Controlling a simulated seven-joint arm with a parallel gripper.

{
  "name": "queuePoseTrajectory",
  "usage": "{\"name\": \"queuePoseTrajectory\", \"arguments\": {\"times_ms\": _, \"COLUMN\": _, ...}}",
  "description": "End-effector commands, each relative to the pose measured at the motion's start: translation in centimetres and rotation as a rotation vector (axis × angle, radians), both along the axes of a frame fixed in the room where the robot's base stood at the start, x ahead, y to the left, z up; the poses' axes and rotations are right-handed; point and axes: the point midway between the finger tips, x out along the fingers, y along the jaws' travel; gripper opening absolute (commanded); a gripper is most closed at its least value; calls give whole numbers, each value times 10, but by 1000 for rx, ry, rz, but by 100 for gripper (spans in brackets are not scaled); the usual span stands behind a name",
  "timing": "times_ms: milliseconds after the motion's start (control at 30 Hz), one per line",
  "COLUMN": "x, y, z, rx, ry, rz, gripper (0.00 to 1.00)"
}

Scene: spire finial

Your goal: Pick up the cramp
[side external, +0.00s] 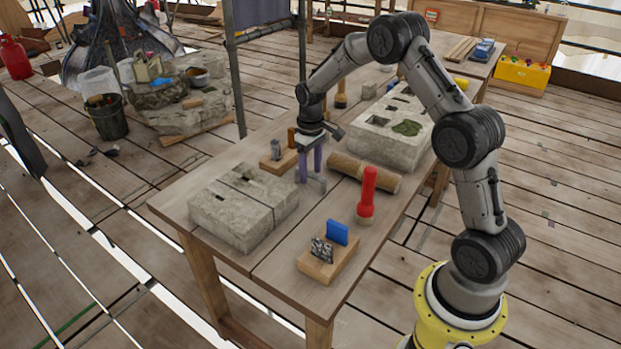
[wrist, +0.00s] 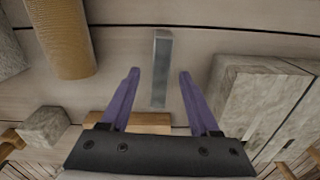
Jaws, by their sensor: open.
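The cramp (wrist: 161,68) looks like a narrow grey metal bar in the wrist view. It lies lengthwise between and a little beyond the fingertips, over the wooden tabletop. My gripper (wrist: 159,74) has two purple fingers, spread apart with a clear gap on both sides of the bar. In the side view my gripper (side external: 311,182) points down, low over the middle of the table, between the pale split stone block and the brown roll. The cramp is hard to make out there among the fingers. Whether the fingertips touch the table cannot be told.
The split stone block (side external: 240,205) stands left of my gripper. The brown roll (side external: 362,173) and a red-handled tool (side external: 368,192) are to the right. A wooden holder (side external: 325,265) with blue and metallic pieces sits in front. Another stone block (side external: 390,135) stands behind.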

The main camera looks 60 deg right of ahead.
Motion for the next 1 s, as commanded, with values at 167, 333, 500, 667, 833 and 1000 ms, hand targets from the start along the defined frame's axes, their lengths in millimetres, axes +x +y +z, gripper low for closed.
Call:
{"name": "queuePoseTrajectory", "arguments": {"times_ms": 167, "x": 0, "y": 0, "z": -7, "rx": 0, "ry": -1, "rz": 0, "gripper": 62}}
{"name": "queuePoseTrajectory", "arguments": {"times_ms": 333, "x": 0, "y": 0, "z": -6, "rx": 0, "ry": -1, "rz": 1, "gripper": 57}}
{"name": "queuePoseTrajectory", "arguments": {"times_ms": 500, "x": 0, "y": 0, "z": -6, "rx": 0, "ry": -1, "rz": 1, "gripper": 26}}
{"name": "queuePoseTrajectory", "arguments": {"times_ms": 667, "x": 0, "y": 0, "z": -6, "rx": 0, "ry": -1, "rz": 1, "gripper": 0}}
{"name": "queuePoseTrajectory", "arguments": {"times_ms": 833, "x": 0, "y": 0, "z": -6, "rx": 0, "ry": -1, "rz": 1, "gripper": 0}}
{"name": "queuePoseTrajectory", "arguments": {"times_ms": 1000, "x": 1, "y": 0, "z": -5, "rx": -1, "ry": -2, "rz": 1, "gripper": 0}}
